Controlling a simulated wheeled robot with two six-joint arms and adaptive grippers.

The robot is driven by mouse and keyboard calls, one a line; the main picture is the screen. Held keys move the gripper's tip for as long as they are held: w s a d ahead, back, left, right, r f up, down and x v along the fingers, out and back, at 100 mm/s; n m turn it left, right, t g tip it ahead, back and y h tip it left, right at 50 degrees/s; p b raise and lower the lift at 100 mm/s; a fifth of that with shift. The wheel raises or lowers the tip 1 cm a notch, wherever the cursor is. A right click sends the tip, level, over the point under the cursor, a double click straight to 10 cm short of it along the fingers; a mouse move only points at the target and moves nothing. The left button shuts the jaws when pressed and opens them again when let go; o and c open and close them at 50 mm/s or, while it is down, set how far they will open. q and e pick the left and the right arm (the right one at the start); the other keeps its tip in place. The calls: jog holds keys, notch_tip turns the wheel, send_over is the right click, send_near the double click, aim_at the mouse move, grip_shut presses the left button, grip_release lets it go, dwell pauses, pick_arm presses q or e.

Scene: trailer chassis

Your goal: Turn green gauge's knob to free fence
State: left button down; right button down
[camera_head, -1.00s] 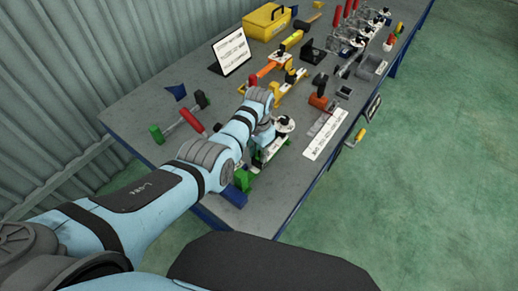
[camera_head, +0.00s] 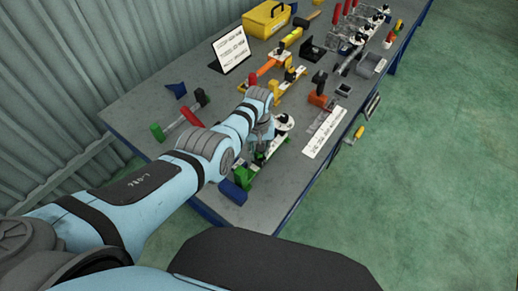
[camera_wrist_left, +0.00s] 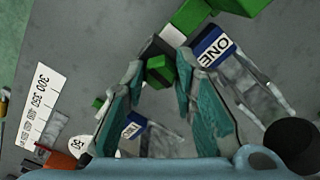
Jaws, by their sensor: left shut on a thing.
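The green gauge (camera_head: 246,179) lies near the front edge of the bench, partly hidden under my left arm. In the left wrist view its green end (camera_wrist_left: 190,14) shows at the top. My left gripper (camera_head: 262,150) is over the gauge. In the left wrist view the left gripper (camera_wrist_left: 160,68) has its fingertips on either side of a small green and black knob (camera_wrist_left: 159,70), shut on it. The fence is hard to make out beneath the gripper. My right gripper is not in view.
A blue block (camera_head: 233,193) lies beside the gauge at the bench edge. A white scale strip (camera_head: 323,133) lies to the right. Orange and yellow gauges, a sign (camera_head: 231,49) and a yellow toolbox (camera_head: 266,20) stand farther back.

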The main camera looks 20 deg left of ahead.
pick_arm(q)
jog(key=shift+s+f+n, duration=0.1)
jog(key=shift+n, duration=0.5)
jog(key=c, duration=1.3)
grip_release()
jog(key=shift+w+r, duration=0.2)
jog(key=shift+r, duration=0.35)
notch_tip(320, 180, up, 11)
jog(key=shift+s+f, duration=0.1)
